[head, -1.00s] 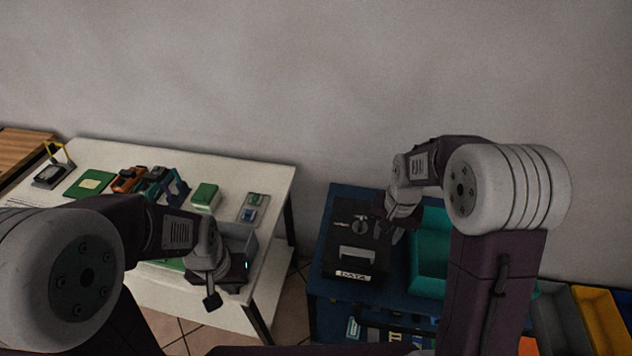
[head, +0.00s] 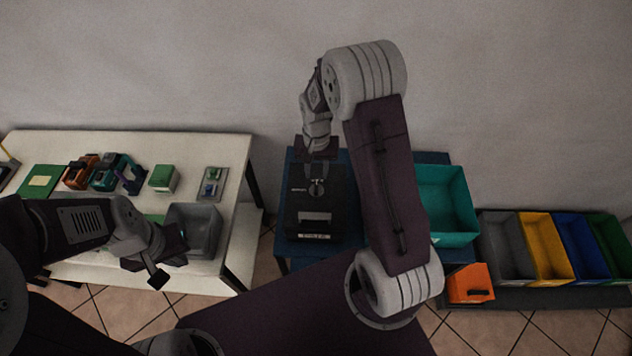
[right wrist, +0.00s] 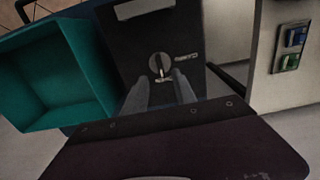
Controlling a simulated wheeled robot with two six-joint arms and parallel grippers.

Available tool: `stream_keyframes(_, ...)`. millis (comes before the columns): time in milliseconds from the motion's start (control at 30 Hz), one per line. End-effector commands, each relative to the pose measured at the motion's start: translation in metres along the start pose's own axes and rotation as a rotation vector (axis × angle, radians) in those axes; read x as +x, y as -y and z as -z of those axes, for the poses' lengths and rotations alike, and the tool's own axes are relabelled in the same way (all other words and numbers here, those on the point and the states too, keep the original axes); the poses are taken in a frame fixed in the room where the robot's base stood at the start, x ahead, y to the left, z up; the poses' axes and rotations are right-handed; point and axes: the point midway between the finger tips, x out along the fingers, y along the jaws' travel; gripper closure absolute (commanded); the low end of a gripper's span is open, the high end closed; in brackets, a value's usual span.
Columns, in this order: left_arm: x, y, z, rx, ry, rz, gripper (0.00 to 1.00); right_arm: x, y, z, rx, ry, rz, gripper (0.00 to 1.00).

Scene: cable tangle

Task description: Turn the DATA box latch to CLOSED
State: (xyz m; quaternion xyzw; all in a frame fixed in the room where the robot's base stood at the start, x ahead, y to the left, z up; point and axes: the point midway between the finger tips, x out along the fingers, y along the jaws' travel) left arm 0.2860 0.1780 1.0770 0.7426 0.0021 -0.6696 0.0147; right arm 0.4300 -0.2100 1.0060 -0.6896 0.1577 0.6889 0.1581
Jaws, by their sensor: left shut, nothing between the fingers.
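The black DATA box (head: 298,206) stands on the blue table, with a white label on its front edge and a pale handle plate on its lid. Its round latch (head: 316,188) shows in the right wrist view (right wrist: 160,66), with a pale lever pointing roughly up and down in that picture. Small lettering sits beside the latch, too blurred to read. My right gripper (head: 316,177) is over the box at the latch; in the right wrist view (right wrist: 160,84) its fingers are apart, just short of the latch. I cannot tell whether they touch. My left gripper (head: 158,280) is shut and empty by the white table.
A teal bin (head: 447,205) stands right of the box. Grey, yellow, blue and green bins line the far right, with an orange box (head: 469,284) in front. The white table (head: 215,150) at left holds a grey tray (head: 207,226) and several small devices.

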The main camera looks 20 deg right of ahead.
Motion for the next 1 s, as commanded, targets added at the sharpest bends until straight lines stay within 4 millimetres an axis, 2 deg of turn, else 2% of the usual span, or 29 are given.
stream_keyframes(200, -0.010, 0.000, 0.001, 0.000, 0.000, 0.000, 1.00, 0.045, -0.001, -0.002, 0.000, 0.007, -0.003, 0.67)
stream_keyframes(300, -0.012, 0.000, 0.001, 0.000, 0.000, 0.000, 1.00, 0.060, 0.000, -0.001, 0.000, 0.004, -0.001, 0.67)
stream_keyframes(433, -0.013, 0.000, 0.002, 0.000, 0.000, 0.000, 1.00, 0.071, 0.000, -0.001, 0.000, 0.001, 0.000, 0.67)
stream_keyframes(667, -0.013, 0.000, 0.002, 0.000, 0.000, 0.000, 1.00, 0.073, 0.000, 0.000, 0.000, 0.000, 0.000, 0.67)
stream_keyframes(700, -0.013, 0.000, 0.002, 0.000, 0.000, 0.000, 1.00, 0.073, 0.000, 0.000, 0.000, 0.000, 0.000, 0.73)
stream_keyframes(800, -0.013, 0.000, 0.001, 0.000, 0.000, 0.000, 1.00, 0.073, 0.000, -0.001, 0.000, 0.001, 0.000, 1.00)
stream_keyframes(1000, -0.013, 0.000, 0.001, 0.000, 0.000, 0.000, 1.00, 0.072, 0.000, -0.001, -0.002, 0.001, 0.000, 1.00)
